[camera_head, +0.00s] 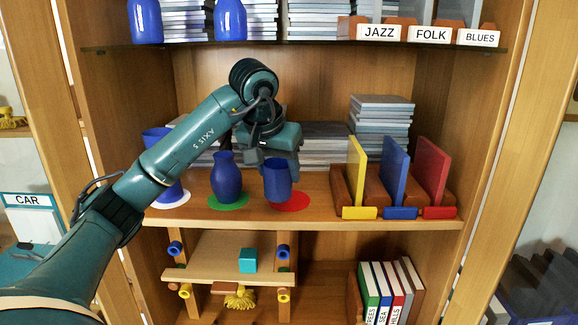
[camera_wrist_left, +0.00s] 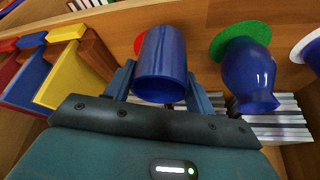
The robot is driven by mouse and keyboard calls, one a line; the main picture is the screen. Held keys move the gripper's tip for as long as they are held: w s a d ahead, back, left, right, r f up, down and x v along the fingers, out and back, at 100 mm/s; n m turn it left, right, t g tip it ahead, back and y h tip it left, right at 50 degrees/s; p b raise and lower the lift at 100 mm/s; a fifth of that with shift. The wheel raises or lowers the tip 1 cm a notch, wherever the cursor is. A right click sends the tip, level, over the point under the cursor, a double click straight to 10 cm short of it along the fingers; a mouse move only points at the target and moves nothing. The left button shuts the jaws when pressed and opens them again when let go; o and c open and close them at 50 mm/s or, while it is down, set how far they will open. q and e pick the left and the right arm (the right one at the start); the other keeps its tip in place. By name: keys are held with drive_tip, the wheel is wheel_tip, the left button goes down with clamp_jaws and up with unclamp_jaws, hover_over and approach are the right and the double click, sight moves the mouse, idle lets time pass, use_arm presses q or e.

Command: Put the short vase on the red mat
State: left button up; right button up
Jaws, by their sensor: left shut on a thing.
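The short vase (camera_head: 277,183) is a blue cup shape at the red mat (camera_head: 300,203) on the middle shelf. It looks upright; I cannot tell whether its base touches the mat. My left gripper (camera_head: 276,158) is shut on its upper part from above. In the left wrist view the vase (camera_wrist_left: 160,68) sits between the two fingers (camera_wrist_left: 161,88), with a bit of the red mat (camera_wrist_left: 145,42) behind it. My right gripper is in neither view.
A rounder blue vase (camera_head: 227,180) stands on the green mat (camera_head: 230,203) just left. A taller blue vase (camera_head: 160,150) stands on the white mat (camera_head: 175,199). Coloured upright panels in brown holders (camera_head: 345,195) stand to the right; stacked cases (camera_head: 380,115) are behind.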

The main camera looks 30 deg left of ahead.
use_arm(q)
drive_tip(key=shift+w+a+f+p, duration=0.15)
drive_tip(key=shift+w+f+p, duration=0.1)
drive_tip(key=shift+w+f, duration=0.5)
drive_tip(key=shift+w+a+f+p, duration=0.15)
drive_tip(key=shift+w+f+p, duration=0.2)
drive_tip(key=shift+w, duration=0.75)
drive_tip(key=shift+w+a+f+p, duration=0.2)
drive_tip(key=shift+w+f, duration=0.4)
drive_tip(key=shift+w, duration=0.3)
drive_tip(key=shift+f, duration=0.1)
drive_tip(key=shift+f, duration=0.1)
drive_tip(key=o, duration=1.1)
